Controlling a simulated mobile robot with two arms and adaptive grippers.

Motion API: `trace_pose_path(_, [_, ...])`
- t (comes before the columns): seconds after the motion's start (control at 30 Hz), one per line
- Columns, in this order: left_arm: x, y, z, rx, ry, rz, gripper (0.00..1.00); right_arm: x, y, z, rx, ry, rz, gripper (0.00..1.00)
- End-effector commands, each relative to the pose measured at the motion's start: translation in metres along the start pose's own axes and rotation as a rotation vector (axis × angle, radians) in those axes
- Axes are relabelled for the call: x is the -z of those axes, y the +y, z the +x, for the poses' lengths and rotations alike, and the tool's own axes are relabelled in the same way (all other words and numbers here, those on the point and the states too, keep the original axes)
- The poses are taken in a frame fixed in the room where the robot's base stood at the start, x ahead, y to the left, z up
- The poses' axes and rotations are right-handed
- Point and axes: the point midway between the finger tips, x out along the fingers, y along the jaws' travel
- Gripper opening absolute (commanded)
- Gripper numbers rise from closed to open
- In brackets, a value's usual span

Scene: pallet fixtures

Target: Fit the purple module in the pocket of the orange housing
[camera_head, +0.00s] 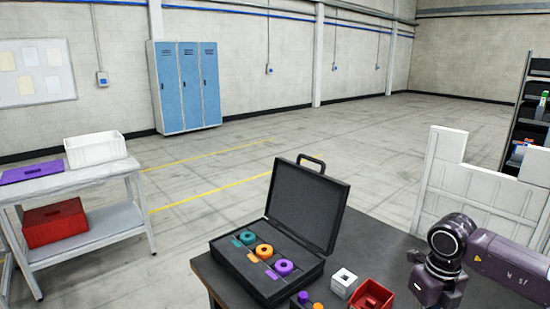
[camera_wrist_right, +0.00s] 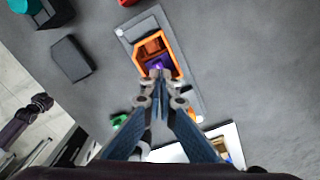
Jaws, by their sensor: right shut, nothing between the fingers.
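The orange housing (camera_wrist_right: 172,48) lies on a light grey plate (camera_wrist_right: 194,98) in the right wrist view. A purple piece, which looks like the purple module (camera_wrist_right: 156,65), shows inside the near part of the housing's opening. My right gripper (camera_wrist_right: 160,74) is shut and empty, its fingertips right at the purple piece and the housing's near edge. The fingertips partly hide the module, so I cannot tell whether it is fully seated. In the head view only my right arm shows at the right edge. My left gripper is not in view.
An open black case (camera_head: 322,208) with teal, orange and purple round parts stands on the dark table (camera_head: 362,240). A white block (camera_head: 343,283) and a red box (camera_head: 371,297) sit beside it. The wrist view shows a dark block (camera_wrist_right: 72,58) and a white tray (camera_wrist_right: 232,136) near the housing.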

Motion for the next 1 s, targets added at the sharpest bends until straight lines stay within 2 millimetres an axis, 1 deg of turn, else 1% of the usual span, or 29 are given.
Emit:
trace_pose_path(0.03, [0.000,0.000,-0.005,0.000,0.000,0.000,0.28,0.000,0.000,-0.007,0.000,-0.001,0.000,0.00])
trace_pose_path(0.5, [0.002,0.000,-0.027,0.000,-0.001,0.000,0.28,0.000,0.000,-0.044,0.000,0.000,0.000,0.00])
trace_pose_path(0.6, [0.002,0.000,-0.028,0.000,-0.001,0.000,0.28,0.000,0.000,-0.046,0.000,0.001,0.000,0.00])
trace_pose_path(1.0, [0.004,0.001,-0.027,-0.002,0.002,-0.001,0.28,0.000,0.000,-0.045,0.000,0.001,0.000,0.00])
